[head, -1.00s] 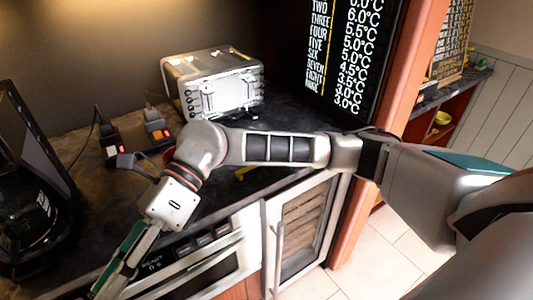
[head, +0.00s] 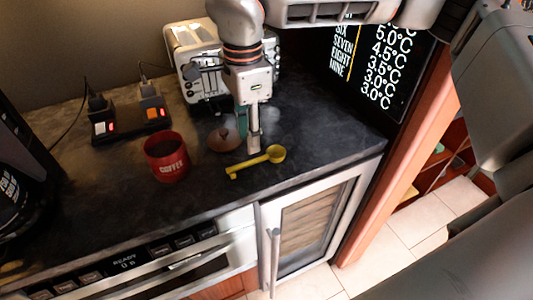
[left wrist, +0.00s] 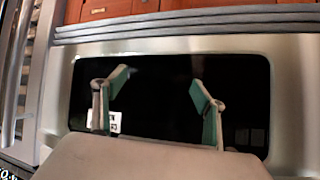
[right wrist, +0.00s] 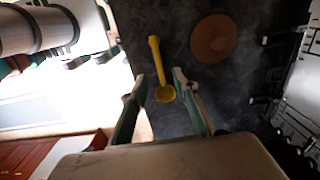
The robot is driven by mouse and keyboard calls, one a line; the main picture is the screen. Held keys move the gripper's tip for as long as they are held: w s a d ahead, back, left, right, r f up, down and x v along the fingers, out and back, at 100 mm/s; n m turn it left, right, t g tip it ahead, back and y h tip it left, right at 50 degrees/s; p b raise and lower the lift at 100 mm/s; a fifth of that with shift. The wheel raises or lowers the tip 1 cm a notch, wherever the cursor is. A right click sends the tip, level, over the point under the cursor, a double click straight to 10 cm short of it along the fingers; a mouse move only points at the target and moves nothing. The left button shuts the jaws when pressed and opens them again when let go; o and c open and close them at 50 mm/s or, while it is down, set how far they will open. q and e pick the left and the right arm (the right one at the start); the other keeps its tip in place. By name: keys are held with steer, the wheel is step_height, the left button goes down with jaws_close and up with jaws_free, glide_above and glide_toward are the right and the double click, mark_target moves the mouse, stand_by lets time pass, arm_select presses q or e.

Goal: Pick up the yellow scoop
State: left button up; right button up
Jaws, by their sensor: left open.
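The yellow scoop (head: 262,159) lies flat on the dark counter near its front edge, its bowl to the right and its handle to the left. My right gripper (head: 250,145) points down just behind the scoop. In the right wrist view the scoop (right wrist: 157,70) shows between and beyond the fingertips (right wrist: 160,76), which are apart and hold nothing. Its bowl is nearer the fingers than its handle end. My left gripper is not visible in the head view. In the left wrist view it (left wrist: 160,78) is open and empty before a dark appliance window (left wrist: 165,85).
A red coffee mug (head: 167,158) stands left of the scoop. A round brown disc (head: 223,140) lies just behind it. A toaster (head: 190,58) and a charger with lit switches (head: 130,122) are farther back. The counter right of the scoop is clear.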

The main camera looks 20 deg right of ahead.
mark_target(249, 161)
step_height(249, 161, down, 8)
steer(key=shift+s+a+r, duration=0.1)
steer(key=shift+r, duration=0.05)
stand_by(0.3)
jaws_close()
